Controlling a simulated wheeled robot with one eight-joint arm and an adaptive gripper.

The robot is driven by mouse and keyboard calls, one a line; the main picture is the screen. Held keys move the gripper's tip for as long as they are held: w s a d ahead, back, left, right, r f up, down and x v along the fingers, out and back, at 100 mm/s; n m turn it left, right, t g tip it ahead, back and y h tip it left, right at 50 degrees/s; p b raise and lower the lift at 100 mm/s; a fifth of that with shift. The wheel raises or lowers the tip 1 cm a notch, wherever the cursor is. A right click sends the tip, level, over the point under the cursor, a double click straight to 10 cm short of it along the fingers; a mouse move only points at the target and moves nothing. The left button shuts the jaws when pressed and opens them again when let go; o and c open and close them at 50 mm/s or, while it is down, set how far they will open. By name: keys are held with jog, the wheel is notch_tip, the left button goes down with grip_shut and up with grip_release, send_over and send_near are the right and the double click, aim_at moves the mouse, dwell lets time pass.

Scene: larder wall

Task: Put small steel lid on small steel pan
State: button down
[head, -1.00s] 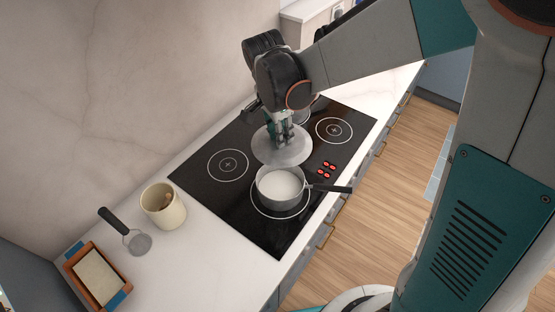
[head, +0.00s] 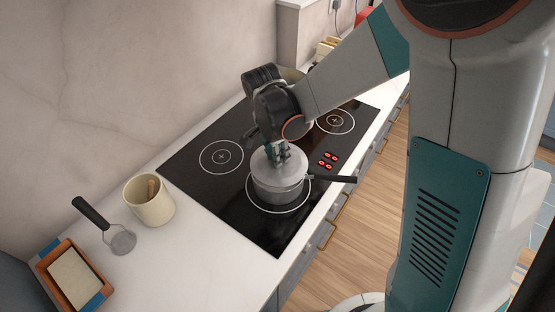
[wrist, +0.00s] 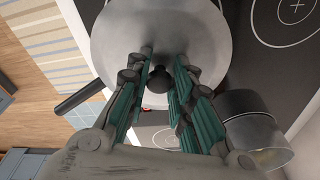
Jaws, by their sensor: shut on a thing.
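The small steel lid (head: 280,168) is a grey disc with a dark knob (wrist: 160,78). My gripper (head: 279,155) is shut on the knob from above; its teal-padded fingers (wrist: 162,72) flank it in the wrist view. The lid is over the small steel pan (head: 278,192) and covers its opening in the head view. Whether it rests on the rim or hovers just above, I cannot tell. The pan stands on the front burner ring, its dark handle (head: 333,178) pointing right; the handle also shows in the wrist view (wrist: 80,97).
The black hob (head: 215,180) has free rings at the left and far right. A grey pot (wrist: 250,115) stands close by in the wrist view.

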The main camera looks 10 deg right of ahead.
aim_at(272, 164)
jog(key=shift+f, duration=0.45)
jog(key=shift+f+b, duration=0.5)
jog(key=shift+f, duration=0.15)
jog(key=c, duration=1.4)
grip_release()
jog(key=r+p, duration=0.3)
jog(key=r, duration=0.1)
jog(key=a+r+p, duration=0.1)
jog(key=r+p, duration=0.2)
jog(key=r, duration=0.1)
jog(key=r+p, duration=0.2)
jog(key=r, duration=0.3)
jog(key=shift+s+a+r+p, duration=0.1)
jog(key=shift+s+a+p, duration=0.25)
jog(key=shift+s+p, duration=0.05)
